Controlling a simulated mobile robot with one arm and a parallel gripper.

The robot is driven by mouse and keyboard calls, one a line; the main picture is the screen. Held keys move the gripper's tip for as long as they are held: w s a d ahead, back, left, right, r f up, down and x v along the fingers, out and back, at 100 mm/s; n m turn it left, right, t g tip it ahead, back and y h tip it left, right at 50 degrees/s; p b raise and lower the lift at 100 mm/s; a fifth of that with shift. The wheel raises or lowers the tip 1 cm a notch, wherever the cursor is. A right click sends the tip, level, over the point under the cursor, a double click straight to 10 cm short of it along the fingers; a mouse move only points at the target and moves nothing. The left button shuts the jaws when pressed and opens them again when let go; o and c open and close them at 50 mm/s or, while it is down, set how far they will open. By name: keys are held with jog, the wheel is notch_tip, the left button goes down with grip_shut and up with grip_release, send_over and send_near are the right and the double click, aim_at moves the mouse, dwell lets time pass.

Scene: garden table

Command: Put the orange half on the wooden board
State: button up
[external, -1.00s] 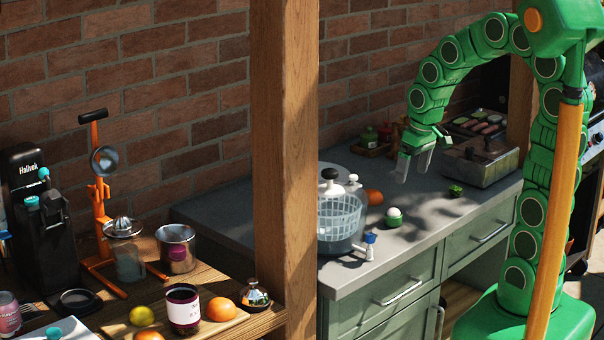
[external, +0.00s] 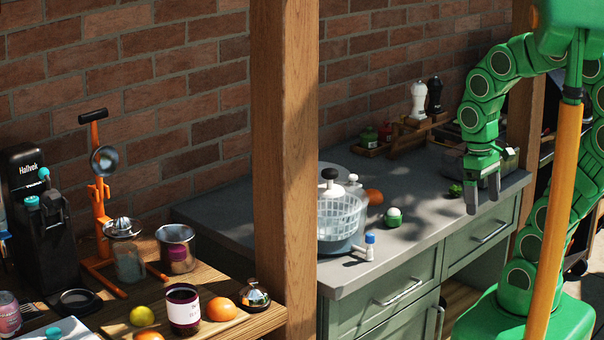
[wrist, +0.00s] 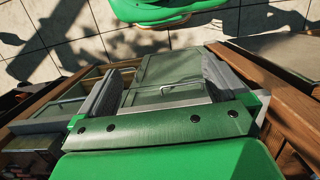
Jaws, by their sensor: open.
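My gripper (external: 483,203) is open and empty. It points down near the front right edge of the grey counter. In the wrist view its two fingers (wrist: 162,66) are spread, with a green cabinet front beyond them. Round orange fruits show at the lower left, one (external: 222,309) beside a dark jar and one (external: 148,336) cut by the picture's bottom edge. I cannot tell which is a half.
A salad spinner (external: 340,220), a small green-and-white item (external: 393,216) and a blue-capped item (external: 369,244) stand on the counter. A metal box (external: 455,158) is behind my gripper. A thick wooden post (external: 285,170) stands between counter and left table. A juicer press (external: 100,190) stands left.

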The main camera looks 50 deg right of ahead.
dwell(0.3)
jog(key=t, duration=0.6)
send_near(374, 191)
jog(key=shift+x, duration=4.95)
jog(key=c, duration=1.2)
